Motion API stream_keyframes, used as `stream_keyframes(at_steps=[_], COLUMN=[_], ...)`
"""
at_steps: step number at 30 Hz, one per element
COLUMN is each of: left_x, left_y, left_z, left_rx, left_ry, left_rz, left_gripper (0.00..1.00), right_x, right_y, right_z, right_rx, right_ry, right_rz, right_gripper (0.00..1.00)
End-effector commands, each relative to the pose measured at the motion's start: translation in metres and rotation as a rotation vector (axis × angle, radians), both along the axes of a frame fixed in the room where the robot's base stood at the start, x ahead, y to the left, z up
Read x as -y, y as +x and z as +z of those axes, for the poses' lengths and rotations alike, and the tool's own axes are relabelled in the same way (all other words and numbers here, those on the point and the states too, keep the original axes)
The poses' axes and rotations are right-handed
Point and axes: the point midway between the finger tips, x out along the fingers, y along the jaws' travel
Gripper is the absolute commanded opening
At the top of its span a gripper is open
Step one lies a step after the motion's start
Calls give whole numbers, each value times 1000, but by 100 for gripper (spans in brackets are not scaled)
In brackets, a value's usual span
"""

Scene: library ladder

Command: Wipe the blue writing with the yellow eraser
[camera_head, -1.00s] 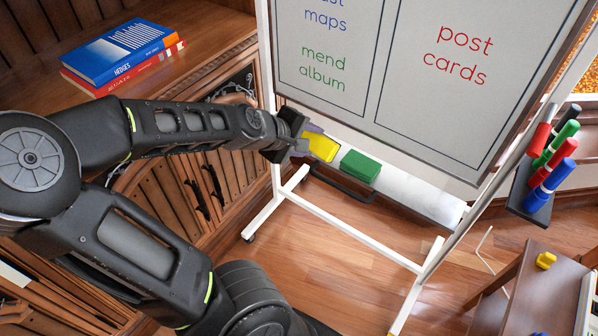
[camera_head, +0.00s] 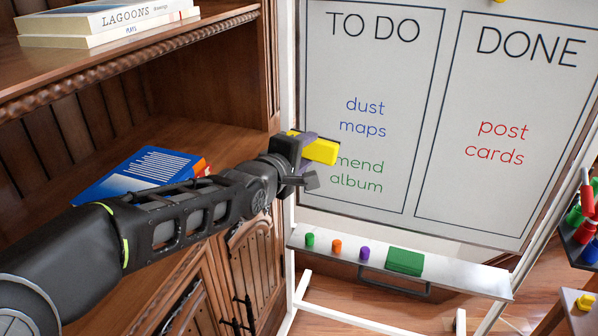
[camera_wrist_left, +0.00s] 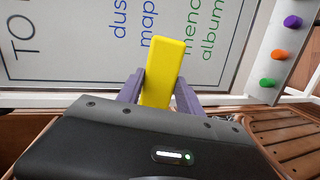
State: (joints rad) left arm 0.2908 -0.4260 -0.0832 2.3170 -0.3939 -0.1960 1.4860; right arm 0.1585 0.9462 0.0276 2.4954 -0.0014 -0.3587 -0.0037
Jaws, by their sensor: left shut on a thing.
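The yellow eraser (camera_head: 318,150) is held in my left gripper (camera_head: 306,150), in front of the whiteboard's left edge. In the left wrist view the eraser (camera_wrist_left: 164,70) stands between the two purple fingers (camera_wrist_left: 160,92). The blue writing "dust maps" (camera_head: 364,117) is on the whiteboard (camera_head: 400,60) in the TO DO column, up and to the right of the eraser. The green writing "mend album" (camera_head: 357,175) is below it, its left end partly hidden by the eraser. I cannot tell whether the eraser touches the board. My right gripper is out of view.
The tray (camera_head: 460,275) under the board holds a green eraser (camera_head: 405,261) and several round magnets, among them an orange one (camera_head: 336,246). A wooden bookcase (camera_head: 150,85) with books stands close on the left. A marker holder (camera_head: 580,245) is at the right.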

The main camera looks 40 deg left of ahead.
Motion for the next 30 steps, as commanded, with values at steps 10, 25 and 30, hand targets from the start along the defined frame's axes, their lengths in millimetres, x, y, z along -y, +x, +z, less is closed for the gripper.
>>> stream_keyframes(at_steps=[10, 25, 30], left_x=[-1, -1, -2], left_y=[1, 2, 5], left_z=[24, 24, 25], left_rx=[157, 197, 197], left_ry=[57, 71, 72], left_rz=[13, 13, 13], left_gripper=[0, 0, 0], right_x=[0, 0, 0], right_y=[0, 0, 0], right_z=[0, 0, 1], right_rx=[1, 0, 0], right_ry=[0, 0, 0], right_rz=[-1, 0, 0], right_gripper=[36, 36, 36])
